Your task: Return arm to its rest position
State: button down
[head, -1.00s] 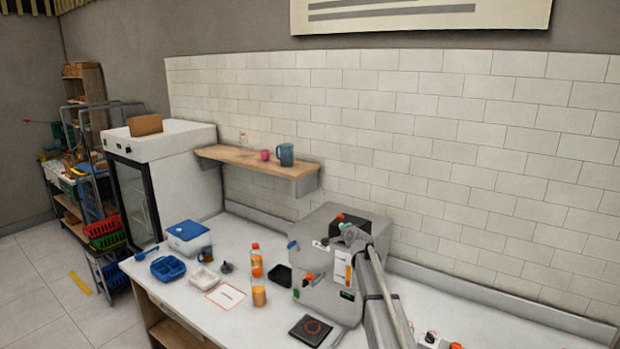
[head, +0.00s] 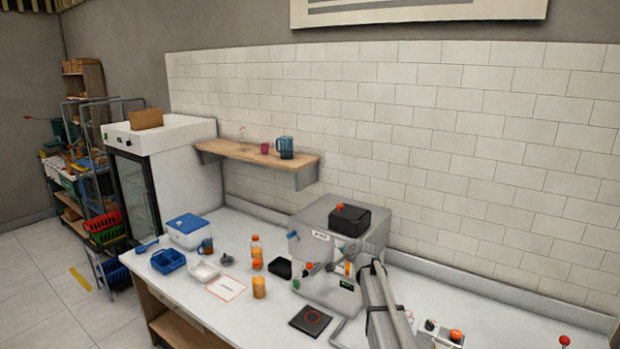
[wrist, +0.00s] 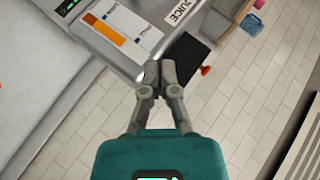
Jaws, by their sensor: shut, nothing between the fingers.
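My gripper (wrist: 158,92) is shut and empty in the wrist view, its fingertips together in front of the grey juicer (wrist: 131,43). In the head view my arm rises from the bottom right, and its end is in front of the right part of the juicer (head: 330,288). Whether my gripper touches the juicer cannot be told.
Bottles of orange juice (head: 259,288), a black pad (head: 310,320), a blue tray (head: 168,261) and a white-and-blue box (head: 187,232) stand on the counter (head: 200,312). A wooden shelf (head: 260,158) holds a blue jug (head: 285,147). A control box (head: 440,334) is at bottom right.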

jog(key=s+d+f+n+g+h+b, duration=0.1)
jog(key=s+d+f+n+g+b, duration=0.1)
jog(key=s+f, duration=0.6)
jog(key=s+d+f+n+g+h+b, duration=0.1)
jog(key=s+f+n+g+b, duration=0.3)
jog(key=s, duration=1.5)
jog(key=s+d+f+n+g+h+b, duration=0.1)
jog(key=s+d+f+n+g+b, duration=0.1)
jog(key=s+f+g+b, duration=0.3)
jog(key=s+f+n+b, duration=0.1)
jog(key=s+f+b, duration=0.2)
jog(key=s+f, duration=0.4)
jog(key=shift+s+d+g, duration=0.4)
jog(key=shift+s, duration=0.95)
